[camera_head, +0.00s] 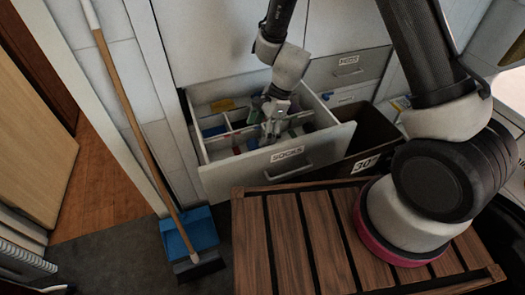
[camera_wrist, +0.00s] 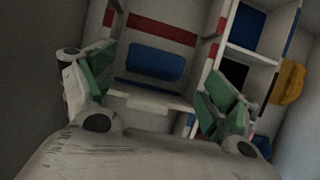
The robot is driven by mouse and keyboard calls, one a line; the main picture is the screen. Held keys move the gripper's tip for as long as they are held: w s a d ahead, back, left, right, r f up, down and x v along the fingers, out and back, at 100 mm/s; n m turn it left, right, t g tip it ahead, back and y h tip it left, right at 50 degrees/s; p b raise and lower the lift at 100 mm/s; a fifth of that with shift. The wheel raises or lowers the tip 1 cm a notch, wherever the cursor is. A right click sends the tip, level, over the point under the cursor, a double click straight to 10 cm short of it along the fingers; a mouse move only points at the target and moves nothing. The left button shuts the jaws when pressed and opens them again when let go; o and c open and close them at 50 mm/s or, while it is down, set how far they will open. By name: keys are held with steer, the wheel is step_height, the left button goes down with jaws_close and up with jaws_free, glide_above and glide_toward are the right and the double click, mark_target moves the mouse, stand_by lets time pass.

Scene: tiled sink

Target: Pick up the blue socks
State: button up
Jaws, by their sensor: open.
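The open drawer (camera_head: 265,171), labelled SOCKS, is split into compartments by white dividers. My gripper (camera_head: 272,130) points down into it. In the wrist view my gripper (camera_wrist: 160,88) is open, with green-padded fingers to the left and right. A blue folded item (camera_wrist: 155,62), which looks like the blue socks, lies beyond and between the fingers in a compartment, apart from them. Another blue item (camera_wrist: 245,27) lies in a compartment at the upper right. In the head view a blue item (camera_head: 213,130) shows at the drawer's left; my arm hides part of the drawer.
A yellow item (camera_wrist: 290,80) lies at the right of the wrist view. White dividers (camera_wrist: 252,55) stand near the right finger. A dark bin labelled 30° (camera_head: 365,164) stands right of the drawer. A slatted wooden surface (camera_head: 290,240) is in front. A broom (camera_head: 135,110) leans at the left.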

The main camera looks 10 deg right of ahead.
mark_target(257, 145)
steer(key=x, duration=0.7)
steer(key=shift+s+d+f, duration=0.15)
steer(key=shift+d+f, duration=0.1)
steer(key=shift+f, duration=0.1)
steer(key=c, duration=0.8)
